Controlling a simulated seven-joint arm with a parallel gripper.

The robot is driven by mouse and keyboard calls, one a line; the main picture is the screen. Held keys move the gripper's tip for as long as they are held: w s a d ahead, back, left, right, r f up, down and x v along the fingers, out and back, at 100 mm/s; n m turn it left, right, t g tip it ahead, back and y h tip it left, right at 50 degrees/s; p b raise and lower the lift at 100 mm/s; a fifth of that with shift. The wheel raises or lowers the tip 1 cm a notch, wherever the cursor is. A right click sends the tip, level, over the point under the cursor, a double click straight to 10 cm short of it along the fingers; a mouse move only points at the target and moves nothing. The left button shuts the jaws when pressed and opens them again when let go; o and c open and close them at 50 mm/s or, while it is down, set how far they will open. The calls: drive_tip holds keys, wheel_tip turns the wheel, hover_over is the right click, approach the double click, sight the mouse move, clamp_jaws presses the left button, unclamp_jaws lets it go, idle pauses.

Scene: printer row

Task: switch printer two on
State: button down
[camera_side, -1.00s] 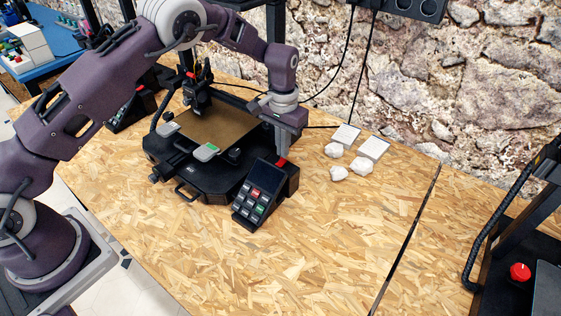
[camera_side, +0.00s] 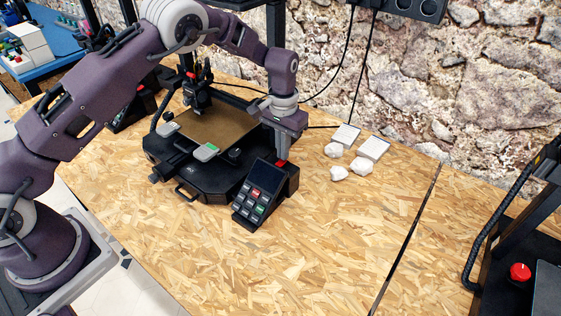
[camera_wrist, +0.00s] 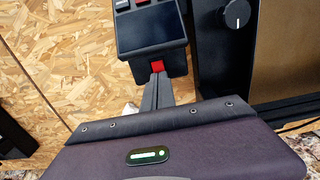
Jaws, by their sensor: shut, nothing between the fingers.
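The black printer (camera_side: 200,178) with a tan bed stands in the middle of the table. Its control box has a dark screen (camera_side: 264,174) and a keypad (camera_side: 251,203). A red switch (camera_side: 282,163) sits on the back of the box; it also shows in the wrist view (camera_wrist: 157,65). My gripper (camera_side: 284,157) is shut and empty, pointing down at the red switch. In the wrist view the closed fingertips (camera_wrist: 158,76) are right at the switch's edge. I cannot tell whether they touch it. The fingers hide part of the switch.
Small white blocks (camera_side: 346,136) and crumpled white lumps (camera_side: 338,173) lie right of the printer. Another machine with a red button (camera_side: 520,272) stands at the right edge. The stone wall (camera_side: 450,90) is behind. The front right tabletop (camera_side: 320,250) is clear.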

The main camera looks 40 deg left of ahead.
drive_tip(key=shift+f, duration=0.4)
wheel_tip(320, 180, up, 6)
drive_tip(key=shift+r, duration=0.5)
idle(0.3)
